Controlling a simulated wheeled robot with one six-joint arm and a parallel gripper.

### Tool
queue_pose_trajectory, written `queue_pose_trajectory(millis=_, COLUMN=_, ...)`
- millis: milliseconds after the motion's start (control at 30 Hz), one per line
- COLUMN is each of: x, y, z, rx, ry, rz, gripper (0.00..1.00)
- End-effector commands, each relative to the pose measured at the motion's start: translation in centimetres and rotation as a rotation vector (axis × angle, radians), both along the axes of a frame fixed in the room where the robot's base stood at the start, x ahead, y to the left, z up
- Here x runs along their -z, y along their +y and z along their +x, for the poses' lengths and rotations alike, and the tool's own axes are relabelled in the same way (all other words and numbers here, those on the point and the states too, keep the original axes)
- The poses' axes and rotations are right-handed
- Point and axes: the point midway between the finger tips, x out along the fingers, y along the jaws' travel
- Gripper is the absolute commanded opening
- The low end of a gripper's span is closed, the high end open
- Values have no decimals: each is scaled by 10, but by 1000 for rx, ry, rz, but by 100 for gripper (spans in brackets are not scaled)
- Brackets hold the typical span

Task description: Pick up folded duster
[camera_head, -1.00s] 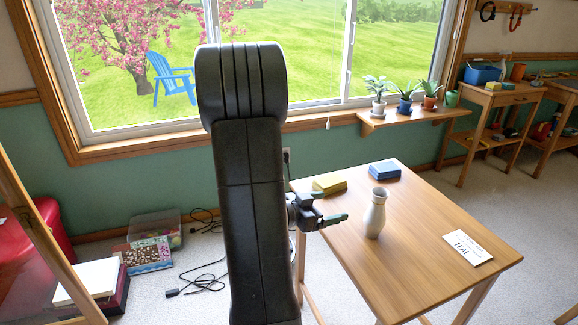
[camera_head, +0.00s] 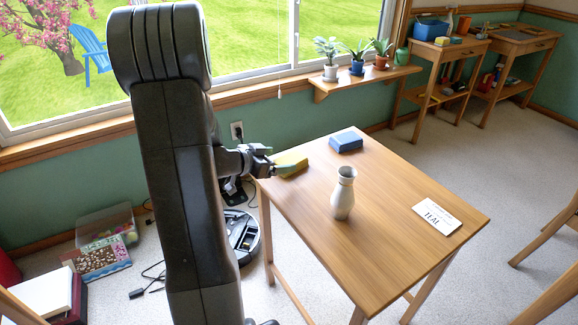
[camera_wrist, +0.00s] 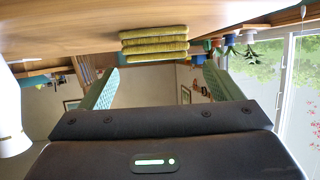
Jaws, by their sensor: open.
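In the wrist view, which looks upside down, the duster (camera_wrist: 154,43) shows as a stack of yellow layers on the tabletop. My gripper (camera_head: 272,165) is at that table edge, right beside the duster, and partly covers it in the head view. In the wrist view its two teal-padded fingers (camera_wrist: 161,72) are spread wide and empty. The duster appears ahead of them, within their span; I cannot tell whether they touch it.
A blue folded item (camera_head: 346,142) lies behind the duster. A pale vase (camera_head: 343,195) stands mid-table, also at the left in the wrist view (camera_wrist: 12,115). A lettered card (camera_head: 436,217) lies to the right. A round robot vacuum (camera_head: 243,236) is on the floor. Potted plants (camera_head: 357,62) line the sill shelf.

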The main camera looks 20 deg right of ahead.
Motion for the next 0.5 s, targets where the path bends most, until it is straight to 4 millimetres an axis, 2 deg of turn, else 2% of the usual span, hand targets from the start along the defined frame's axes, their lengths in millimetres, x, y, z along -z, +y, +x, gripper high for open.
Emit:
queue_pose_trajectory(millis=233, x=10, y=-14, z=2, rx=1, ry=1, rz=0, gripper=85)
queue_pose_trajectory(millis=500, x=27, y=-47, z=9, rx=1, ry=-1, rz=-1, gripper=85)
